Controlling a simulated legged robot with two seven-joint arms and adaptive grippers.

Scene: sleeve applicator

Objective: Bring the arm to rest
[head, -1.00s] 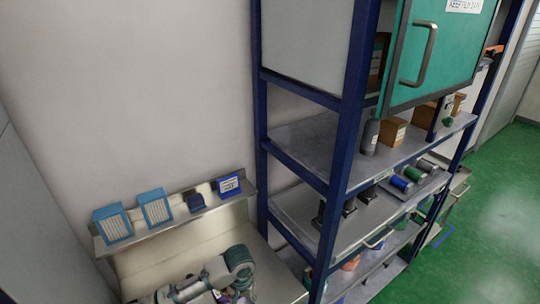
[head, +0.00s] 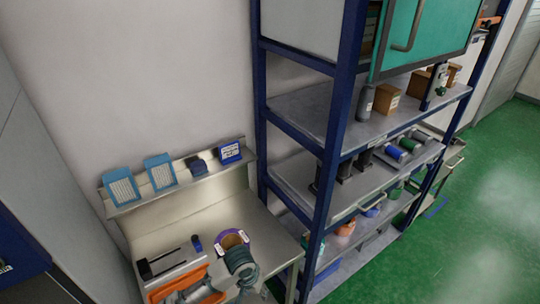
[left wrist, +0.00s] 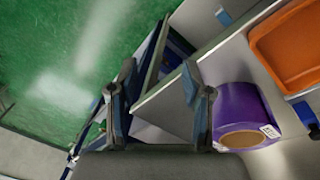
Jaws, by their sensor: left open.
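My left gripper (head: 248,278) is low in the head view, just in front of the purple roll (head: 231,238) at the right end of the steel bench (head: 262,226). In the left wrist view its two fingers (left wrist: 158,92) stand well apart with nothing between them. Beyond them are the bench's edge and green floor. The purple roll (left wrist: 240,115) lies just right of the right finger in that view, with a white label and a brown core; I cannot tell whether they touch. My right gripper is in neither view.
An orange tray (head: 160,292) is on the bench left of my arm; it also shows in the wrist view (left wrist: 290,50). A ledge behind holds blue boxes (head: 160,173). A blue-framed shelf rack (head: 332,150) stands close on the right. Green floor (head: 465,225) is open beyond.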

